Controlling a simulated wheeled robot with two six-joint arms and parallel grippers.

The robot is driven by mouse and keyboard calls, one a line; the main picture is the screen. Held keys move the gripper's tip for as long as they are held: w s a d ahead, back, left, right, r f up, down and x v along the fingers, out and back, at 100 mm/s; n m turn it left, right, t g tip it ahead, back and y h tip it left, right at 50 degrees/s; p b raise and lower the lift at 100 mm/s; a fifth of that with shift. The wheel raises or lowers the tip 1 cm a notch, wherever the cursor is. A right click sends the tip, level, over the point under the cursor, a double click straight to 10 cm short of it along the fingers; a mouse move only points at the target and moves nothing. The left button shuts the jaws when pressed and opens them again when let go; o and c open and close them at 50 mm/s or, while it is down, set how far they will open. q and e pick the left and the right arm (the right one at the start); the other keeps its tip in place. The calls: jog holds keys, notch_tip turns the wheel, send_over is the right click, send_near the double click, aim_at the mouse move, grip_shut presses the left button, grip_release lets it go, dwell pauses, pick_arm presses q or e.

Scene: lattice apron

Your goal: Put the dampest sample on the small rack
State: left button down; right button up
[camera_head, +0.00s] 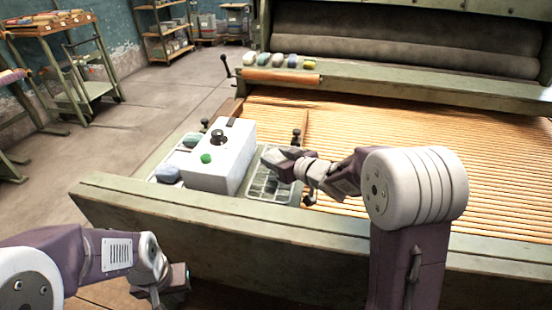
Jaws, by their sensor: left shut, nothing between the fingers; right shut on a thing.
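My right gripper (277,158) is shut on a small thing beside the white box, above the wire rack. The thing is mostly hidden by the fingers, so I cannot tell its colour. The small wire rack (264,188) stands right of the box, its visible part showing no sample. A blue-grey sample (168,174) lies left of the box, and a greenish-grey one (192,140) lies behind it. Several more samples (292,61) in green, blue and yellow sit in a row on the far ledge. My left gripper (180,284) is shut and empty, low in front of the beam.
The white box (222,150) with a black knob and green button stands between the samples and the rack. A green front beam (200,215) runs before them. A slatted wooden bed (420,140) spreads right. Shelves (75,60) stand at the far left.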

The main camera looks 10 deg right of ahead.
jog(key=shift+f+b, duration=0.3)
jog(key=shift+f, duration=0.2)
dwell(0.3)
jog(key=o, duration=1.4)
jog(key=p+v, duration=0.4)
jog(key=v, duration=0.4)
jog(key=shift+s+d+r, duration=0.1)
jog(key=shift+r, duration=0.1)
jog(key=shift+s+d, duration=0.1)
jog(key=shift+s, duration=0.3)
